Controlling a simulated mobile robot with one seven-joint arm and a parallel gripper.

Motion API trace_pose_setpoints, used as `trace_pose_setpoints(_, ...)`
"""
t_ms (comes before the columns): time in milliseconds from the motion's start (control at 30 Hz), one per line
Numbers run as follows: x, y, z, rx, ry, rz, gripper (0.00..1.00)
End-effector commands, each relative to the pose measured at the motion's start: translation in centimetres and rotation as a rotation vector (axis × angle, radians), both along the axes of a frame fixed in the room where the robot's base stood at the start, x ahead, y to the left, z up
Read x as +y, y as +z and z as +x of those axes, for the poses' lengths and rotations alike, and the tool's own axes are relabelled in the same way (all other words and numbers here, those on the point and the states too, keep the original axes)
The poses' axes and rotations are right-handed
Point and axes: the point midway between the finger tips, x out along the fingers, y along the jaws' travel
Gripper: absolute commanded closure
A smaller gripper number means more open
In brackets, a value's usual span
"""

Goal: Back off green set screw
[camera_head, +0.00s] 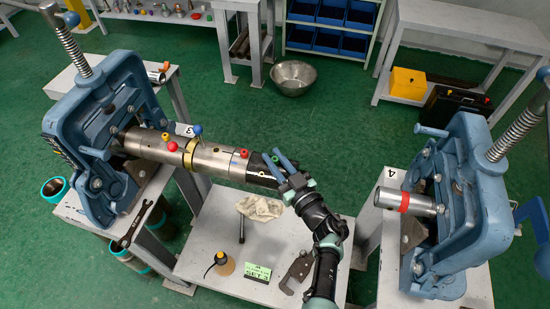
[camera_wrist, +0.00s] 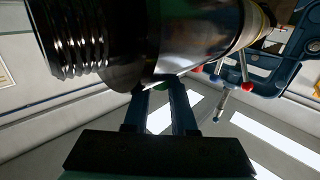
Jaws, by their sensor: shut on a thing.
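A steel pipe (camera_head: 215,158) with a black threaded end is clamped in the left blue vise (camera_head: 100,125) and points right. My gripper (camera_head: 272,162) is at the black end of this pipe. In the wrist view its two blue fingers (camera_wrist: 164,92) reach up to the pipe's side. A small bit of the green set screw (camera_wrist: 165,86) shows between the fingertips, and they are shut on it. The fingers hide most of the screw, and I cannot make it out in the head view. Red (camera_head: 244,153), blue (camera_head: 196,129) and yellow (camera_head: 164,137) knobs stick out along the pipe.
The low table (camera_head: 210,235) below carries a cloth (camera_head: 259,207), a green sign (camera_head: 257,272) and tools. A metal bowl (camera_head: 293,77) stands on the floor behind.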

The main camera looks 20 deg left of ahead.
Motion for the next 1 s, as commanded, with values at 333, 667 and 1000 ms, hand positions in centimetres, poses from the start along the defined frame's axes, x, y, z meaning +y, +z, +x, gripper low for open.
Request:
trace_pose_setpoints(333, 0.02, -0.41, 0.18, -0.005, 0.225, -0.002, 1.00)
trace_pose_setpoints(667, 0.04, -0.13, 0.03, -0.001, 0.307, -0.003, 1.00)
trace_pose_setpoints(1000, 0.06, -0.08, -0.03, 0.001, 0.313, -0.004, 1.00)
